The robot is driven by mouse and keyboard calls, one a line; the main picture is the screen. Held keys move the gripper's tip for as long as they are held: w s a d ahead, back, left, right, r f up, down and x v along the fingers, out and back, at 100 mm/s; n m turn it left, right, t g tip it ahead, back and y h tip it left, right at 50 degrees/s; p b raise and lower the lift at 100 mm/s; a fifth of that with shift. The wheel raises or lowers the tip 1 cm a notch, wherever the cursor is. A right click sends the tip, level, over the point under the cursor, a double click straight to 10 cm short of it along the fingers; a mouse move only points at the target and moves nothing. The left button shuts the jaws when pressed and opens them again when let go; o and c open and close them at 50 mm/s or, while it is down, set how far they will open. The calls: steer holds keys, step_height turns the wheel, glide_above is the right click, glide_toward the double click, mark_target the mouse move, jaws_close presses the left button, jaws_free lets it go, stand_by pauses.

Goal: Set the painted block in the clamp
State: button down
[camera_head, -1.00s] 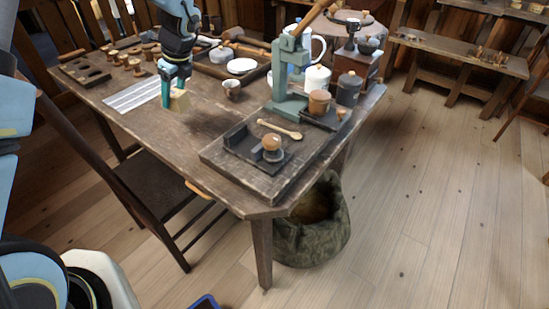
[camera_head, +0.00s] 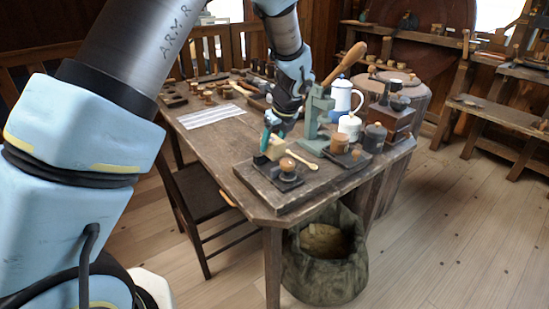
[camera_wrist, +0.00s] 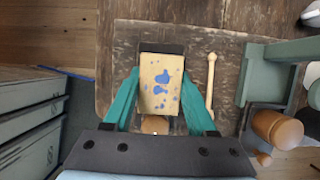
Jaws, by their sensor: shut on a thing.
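The painted block (camera_wrist: 161,85) is pale wood with blue blotches. My gripper (camera_wrist: 162,95) is shut on it, a teal finger along each side; in the head view the block (camera_head: 273,149) shows beneath my gripper (camera_head: 270,138). The clamp (camera_head: 289,182) is a dark fixture with a round wooden knob, near the table's front corner. In the wrist view its dark jaw (camera_wrist: 161,47) shows just beyond the block and the knob (camera_wrist: 155,125) on the near side. The block covers the space between; I cannot tell whether it touches the clamp's bed.
A jar (camera_head: 375,137) and wooden cup (camera_head: 339,144) are farther right. A striped mat (camera_head: 211,116) lies at left.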

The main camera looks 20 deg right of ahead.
mark_target(272, 154)
steer(key=shift+f+p, duration=0.3)
steer(key=shift+f, duration=2.1)
steer(key=shift+c, duration=1)
jaws_free()
steer(key=shift+f, duration=0.15)
steer(key=shift+r, duration=0.3)
steer(key=b+v, duration=0.1)
steer(key=v, duration=1)
steer(key=shift+r, duration=0.4)
